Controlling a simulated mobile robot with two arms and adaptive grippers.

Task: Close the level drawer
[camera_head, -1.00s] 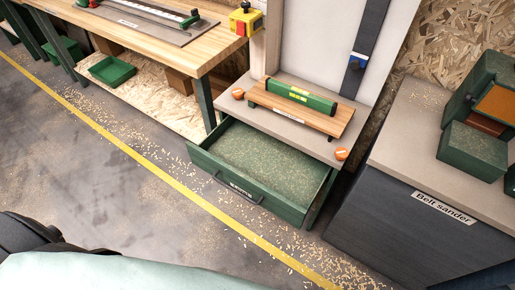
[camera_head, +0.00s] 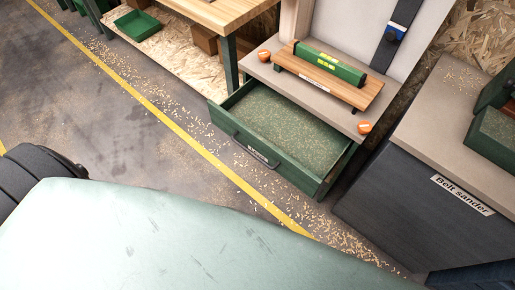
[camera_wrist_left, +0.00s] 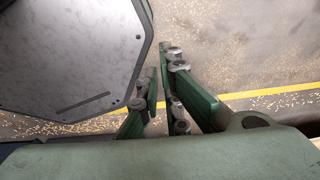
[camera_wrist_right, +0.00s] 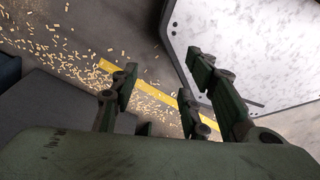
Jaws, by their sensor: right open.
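The green drawer (camera_head: 286,120) under the level stand is pulled out, with its speckled inside showing in the head view. Its front carries a dark handle (camera_head: 250,150) and a white label. A green spirit level (camera_head: 330,66) lies on a small wooden stand on the shelf above. Neither gripper shows in the head view. My left gripper (camera_wrist_left: 160,85) shows in the left wrist view, its fingers close together with nothing seen between them. My right gripper (camera_wrist_right: 157,90) is open and empty in the right wrist view. Both are apart from the drawer.
A grey cabinet (camera_head: 420,190) labelled Belt sander stands right of the drawer. A wooden workbench (camera_head: 215,12) stands to its left, with a green tray (camera_head: 137,22) below. The floor before the drawer is clear apart from shavings and a yellow line (camera_head: 190,140).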

